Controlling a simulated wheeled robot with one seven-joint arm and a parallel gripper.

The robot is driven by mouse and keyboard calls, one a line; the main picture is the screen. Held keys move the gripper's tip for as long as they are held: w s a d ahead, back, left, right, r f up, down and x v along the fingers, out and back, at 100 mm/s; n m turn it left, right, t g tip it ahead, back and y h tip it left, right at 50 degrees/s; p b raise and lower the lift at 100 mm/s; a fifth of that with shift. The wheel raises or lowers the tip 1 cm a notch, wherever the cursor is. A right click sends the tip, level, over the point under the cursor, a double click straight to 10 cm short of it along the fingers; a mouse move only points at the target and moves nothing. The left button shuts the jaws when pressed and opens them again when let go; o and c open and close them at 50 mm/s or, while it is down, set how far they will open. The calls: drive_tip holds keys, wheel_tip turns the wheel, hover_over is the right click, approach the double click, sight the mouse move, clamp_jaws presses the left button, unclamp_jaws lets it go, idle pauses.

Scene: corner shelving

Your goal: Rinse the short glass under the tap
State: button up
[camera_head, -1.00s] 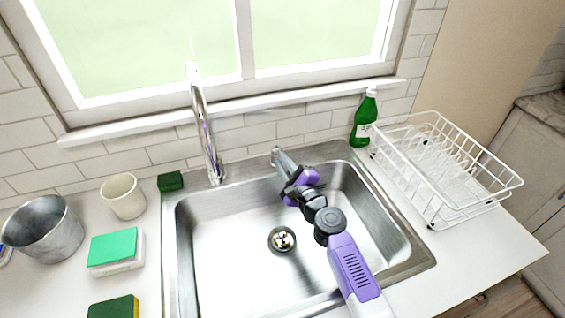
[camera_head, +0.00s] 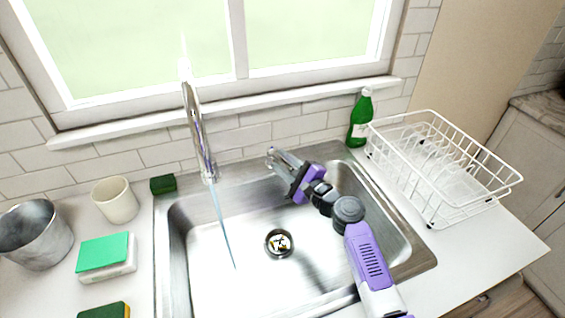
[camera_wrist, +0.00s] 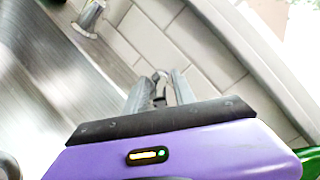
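The tap (camera_head: 199,125) stands at the back of the steel sink (camera_head: 205,285), and a thin blue stream of water (camera_head: 222,225) falls from it into the basin. My gripper (camera_head: 279,158) is over the back of the sink, right of the tap. In the wrist view its fingers (camera_wrist: 158,95) stand apart, with a small metal piece, perhaps the tap's handle (camera_wrist: 159,76), at or between their tips; contact is unclear. A cream cup (camera_head: 116,201) stands upright on the left counter. I cannot make out a clear short glass.
A grey metal pot (camera_head: 38,240), a green sponge on a white block (camera_head: 105,255), and two dark green sponges (camera_head: 163,184) (camera_head: 105,311) are left of the sink. A green bottle (camera_head: 360,120) and white dish rack (camera_head: 445,205) are right. The basin is empty around the drain (camera_head: 279,243).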

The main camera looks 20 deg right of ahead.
idle(0.3)
drive_tip(key=v, duration=0.7)
drive_tip(key=shift+s, duration=0.4)
drive_tip(key=shift+d, duration=0.1)
